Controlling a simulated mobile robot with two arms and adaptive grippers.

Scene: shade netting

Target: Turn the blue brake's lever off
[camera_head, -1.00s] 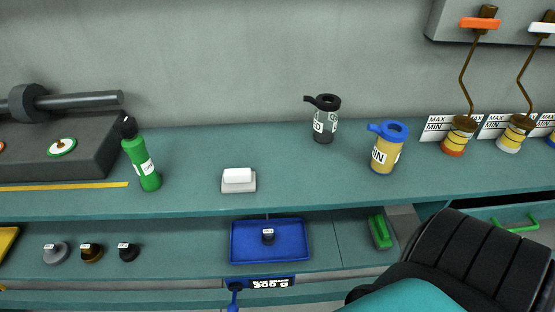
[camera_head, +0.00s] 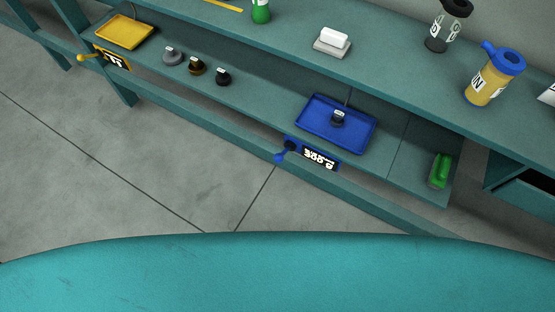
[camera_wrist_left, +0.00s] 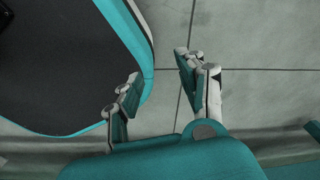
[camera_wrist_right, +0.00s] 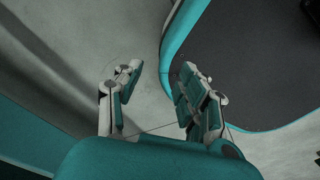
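My left gripper (camera_wrist_left: 158,82) is open and empty above the floor in the left wrist view. My right gripper (camera_wrist_right: 157,82) is open and empty in the right wrist view. Neither gripper shows in the head view, and neither is near the lever.
A yellow scale (camera_head: 127,32) with a yellow lever (camera_head: 83,58) is at the far left. Several loose weights (camera_head: 196,66) lie on the lower shelf, and a green object (camera_head: 440,170) sits at its right. The upper shelf bears bottles (camera_head: 494,78). Floor (camera_head: 120,150) before the bench is clear.

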